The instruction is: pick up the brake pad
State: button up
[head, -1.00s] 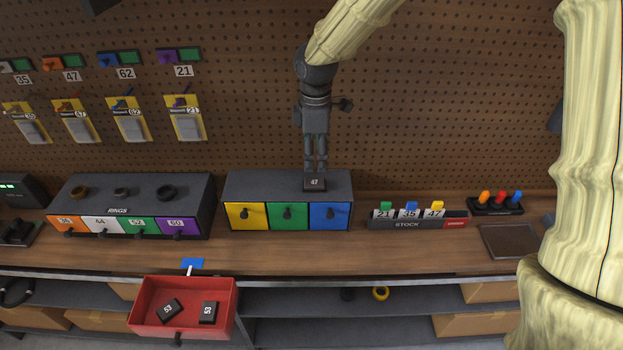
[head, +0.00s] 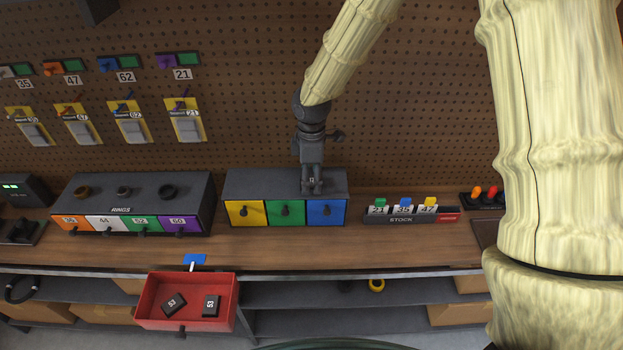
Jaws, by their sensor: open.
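Two dark pads marked 53 lie in the open red drawer: the left pad (head: 173,304) is tilted, the right pad (head: 211,305) is nearly straight. My gripper (head: 312,188) is open over the front part of the grey top of the cabinet (head: 250,183) with yellow, green and blue drawers. It is well above and to the right of the red drawer (head: 185,323). No pad shows between its fingers. A dark block marked 47, seen at the fingertips earlier, cannot be made out now; the gripper may hide it.
The rings cabinet (head: 120,208) stands left on the bench, and the stock rack (head: 400,219) stands right. A blue tag (head: 194,259) lies at the bench's front edge above the red drawer.

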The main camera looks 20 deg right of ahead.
jog(key=shift+f, duration=0.2)
jog(key=shift+c, duration=0.3)
jog(key=shift+s, duration=0.1)
jog(key=c, duration=1.2)
